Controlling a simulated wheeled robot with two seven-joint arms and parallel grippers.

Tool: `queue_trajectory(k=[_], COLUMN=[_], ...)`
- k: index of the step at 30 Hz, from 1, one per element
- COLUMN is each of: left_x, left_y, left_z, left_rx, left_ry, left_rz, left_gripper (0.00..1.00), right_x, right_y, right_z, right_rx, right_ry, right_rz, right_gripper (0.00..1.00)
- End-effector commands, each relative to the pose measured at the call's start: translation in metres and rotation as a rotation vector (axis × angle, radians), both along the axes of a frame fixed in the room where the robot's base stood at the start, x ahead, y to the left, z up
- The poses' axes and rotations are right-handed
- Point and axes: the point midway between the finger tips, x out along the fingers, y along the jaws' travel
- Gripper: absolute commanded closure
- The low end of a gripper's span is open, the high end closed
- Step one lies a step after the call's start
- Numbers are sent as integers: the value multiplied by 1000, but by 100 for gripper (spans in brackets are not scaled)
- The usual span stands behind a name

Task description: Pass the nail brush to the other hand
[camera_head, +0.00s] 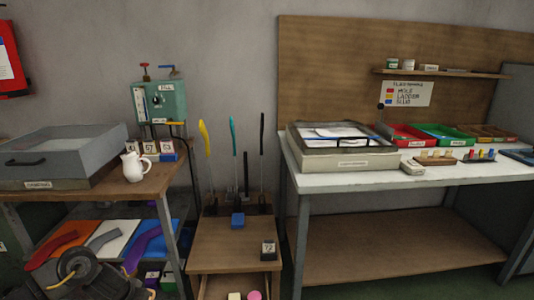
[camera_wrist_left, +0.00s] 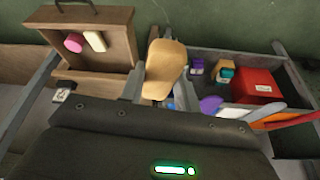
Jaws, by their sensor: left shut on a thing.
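In the left wrist view, a tan, wood-coloured block with a rounded end, which looks like the nail brush (camera_wrist_left: 165,66), is between the two fingers of my left gripper (camera_wrist_left: 160,90). The gripper is shut on it. The brush's underside and any bristles are hidden. In the head view, part of my left arm shows at the lower left, but the brush and the fingertips cannot be made out there. My right gripper is in neither view.
A small wooden cabinet (camera_head: 225,240) has an open drawer (camera_wrist_left: 85,20) with a pink piece (camera_wrist_left: 73,42) and a cream piece (camera_wrist_left: 95,41). A white-topped table (camera_head: 440,178) stands right.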

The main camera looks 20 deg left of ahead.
Motion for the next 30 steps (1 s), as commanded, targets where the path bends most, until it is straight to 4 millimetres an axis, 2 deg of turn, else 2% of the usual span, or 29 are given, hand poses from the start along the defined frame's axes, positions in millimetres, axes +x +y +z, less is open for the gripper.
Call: queue_trajectory(k=[8,14,22,26,30], left_x=[30,54,83,87,81], left_y=[-36,-78,-159,-197,-234], left_z=[20,40,89,117,149], left_rx=[2,2,4,4,4], left_ry=[-9,-9,-7,-6,-4], left_rz=[-79,-175,-395,-522,-676], left_gripper=[90,90,90,90,90], right_x=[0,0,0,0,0], right_y=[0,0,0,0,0], right_z=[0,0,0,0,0], right_rx=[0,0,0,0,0], right_ry=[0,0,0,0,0], right_rz=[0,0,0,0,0], right_gripper=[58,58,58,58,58])
